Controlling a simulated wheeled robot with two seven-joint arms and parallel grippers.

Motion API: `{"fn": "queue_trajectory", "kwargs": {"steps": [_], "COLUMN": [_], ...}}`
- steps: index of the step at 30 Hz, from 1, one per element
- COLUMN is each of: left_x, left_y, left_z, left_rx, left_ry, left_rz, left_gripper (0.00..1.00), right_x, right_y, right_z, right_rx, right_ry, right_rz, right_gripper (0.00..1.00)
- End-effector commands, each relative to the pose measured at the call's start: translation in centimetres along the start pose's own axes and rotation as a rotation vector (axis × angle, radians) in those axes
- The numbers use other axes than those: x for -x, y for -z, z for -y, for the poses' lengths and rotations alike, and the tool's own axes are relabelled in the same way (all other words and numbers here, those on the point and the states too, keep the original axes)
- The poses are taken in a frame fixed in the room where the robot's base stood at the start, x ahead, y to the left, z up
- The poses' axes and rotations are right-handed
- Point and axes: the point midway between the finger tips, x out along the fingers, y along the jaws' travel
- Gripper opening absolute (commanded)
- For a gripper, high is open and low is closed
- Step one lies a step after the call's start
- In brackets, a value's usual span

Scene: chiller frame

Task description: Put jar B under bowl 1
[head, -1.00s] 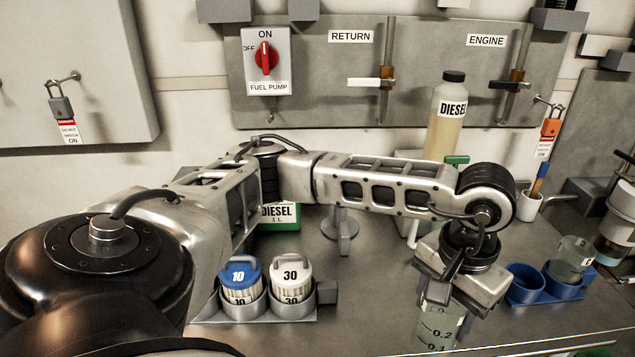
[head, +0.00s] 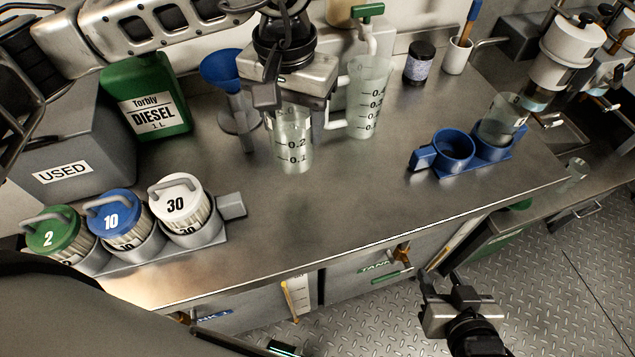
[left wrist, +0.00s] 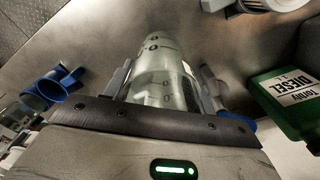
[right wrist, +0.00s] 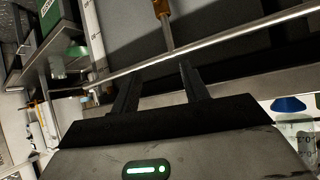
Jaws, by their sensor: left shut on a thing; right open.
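My left gripper (head: 290,100) is shut on a clear graduated jar (head: 293,152), held upright at the bench; I cannot tell whether its base touches the top. The jar shows between the fingers in the left wrist view (left wrist: 165,75). Another clear jar (head: 502,122) stands in the right cup of a blue two-cup holder (head: 424,160); the left cup is empty. No letter is readable on either jar, so I cannot tell which is B. White filter units with bowls (head: 570,52) hang at the upper right; no bowl number is readable. My right gripper (head: 455,300) is open and empty before the bench.
A large graduated pitcher (head: 368,95) stands just right of the held jar, a blue funnel (head: 222,72) on a stand to its left. Lidded canisters (head: 178,195), a green diesel can (head: 145,100) and a grey box (head: 62,155) are further left. The middle front bench is clear.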

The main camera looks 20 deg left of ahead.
Motion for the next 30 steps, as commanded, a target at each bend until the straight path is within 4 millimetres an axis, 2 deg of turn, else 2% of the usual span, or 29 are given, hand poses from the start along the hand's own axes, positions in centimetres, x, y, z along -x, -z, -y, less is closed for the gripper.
{"fn": "queue_trajectory", "kwargs": {"steps": [1,6,9,13,17,28,30], "left_x": [-0.1,2.0,3.0,3.9,4.0,0.3,-1.4], "left_y": [0.2,-1.1,-2.7,-4.4,-4.8,-2.8,-2.6], "left_z": [-2.8,-10.5,-14.1,-16.8,-16.7,-8.2,-7.2], "left_rx": [-0.064,-0.263,-0.368,-0.458,-0.483,-0.478,-0.481], "left_ry": [-0.003,0.001,0.002,0.001,0.0,0.0,-0.001], "left_rz": [-0.008,-0.008,-0.006,-0.003,0.0,0.004,0.005], "left_gripper": [0.33,0.33,0.33,0.33,0.33,0.33,0.33], "right_x": [-0.8,-0.8,-1.2,-1.4,-1.2,-0.7,-0.8], "right_y": [-0.7,-2.6,-2.6,-2.6,-2.3,-1.9,-2.2], "right_z": [0.0,0.7,0.8,1.0,1.1,1.0,1.0], "right_rx": [-0.005,-0.05,-0.068,-0.085,-0.089,-0.076,-0.074], "right_ry": [0.003,0.028,0.036,0.044,0.047,0.039,0.037], "right_rz": [-0.013,-0.014,-0.033,-0.045,-0.049,-0.037,-0.031], "right_gripper": [0.45,0.45,0.45,0.45,0.45,0.45,0.45]}}
